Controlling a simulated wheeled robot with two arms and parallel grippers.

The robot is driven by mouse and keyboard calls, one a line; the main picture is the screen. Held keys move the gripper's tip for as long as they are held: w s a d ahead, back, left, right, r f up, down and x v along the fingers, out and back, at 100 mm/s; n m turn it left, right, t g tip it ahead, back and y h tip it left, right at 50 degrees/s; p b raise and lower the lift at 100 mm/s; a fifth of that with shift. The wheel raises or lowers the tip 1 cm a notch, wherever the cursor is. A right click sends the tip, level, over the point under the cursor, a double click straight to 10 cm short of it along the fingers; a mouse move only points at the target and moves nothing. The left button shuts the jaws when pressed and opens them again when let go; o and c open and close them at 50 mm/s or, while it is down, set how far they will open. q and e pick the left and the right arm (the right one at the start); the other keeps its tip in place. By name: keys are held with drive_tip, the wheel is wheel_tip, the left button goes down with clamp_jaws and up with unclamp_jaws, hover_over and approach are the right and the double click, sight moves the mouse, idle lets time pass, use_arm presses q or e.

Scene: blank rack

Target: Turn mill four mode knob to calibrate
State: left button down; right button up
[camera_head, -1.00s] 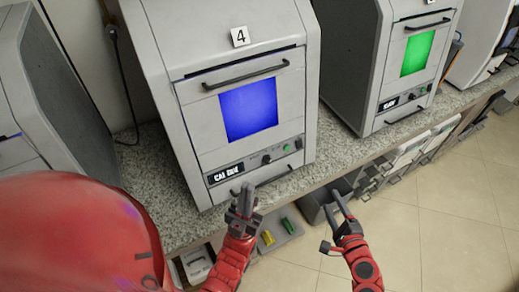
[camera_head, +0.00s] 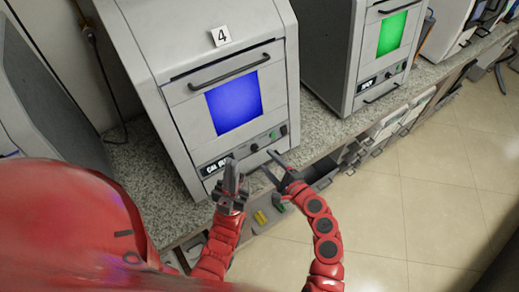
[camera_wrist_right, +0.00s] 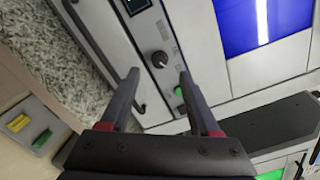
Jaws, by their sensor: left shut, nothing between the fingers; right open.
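Mill four (camera_head: 165,75) is the grey machine with the "4" label and a blue screen (camera_head: 233,103). Its mode knob (camera_head: 254,147) is a small dark dial low on the front, right of a black display whose text is partly hidden. The knob (camera_wrist_right: 159,59) shows larger in the right wrist view, with a light pointer mark, beyond and between the fingertips. My right gripper (camera_head: 268,163) is open and empty just below the panel; its fingers (camera_wrist_right: 158,82) point at the knob, apart from it. My left gripper (camera_head: 231,165) is shut and empty, in front of the display's right part.
A green button (camera_head: 273,135) sits right of the knob. A handle bar (camera_head: 229,72) crosses above the screen. Another mill with a green screen (camera_head: 392,37) stands to the right. Yellow and green blocks (camera_wrist_right: 18,123) lie on a lower surface. The floor at right is open.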

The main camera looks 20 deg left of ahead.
sight(257, 150)
drive_tip(key=shift+x, duration=3.05)
clamp_jaws()
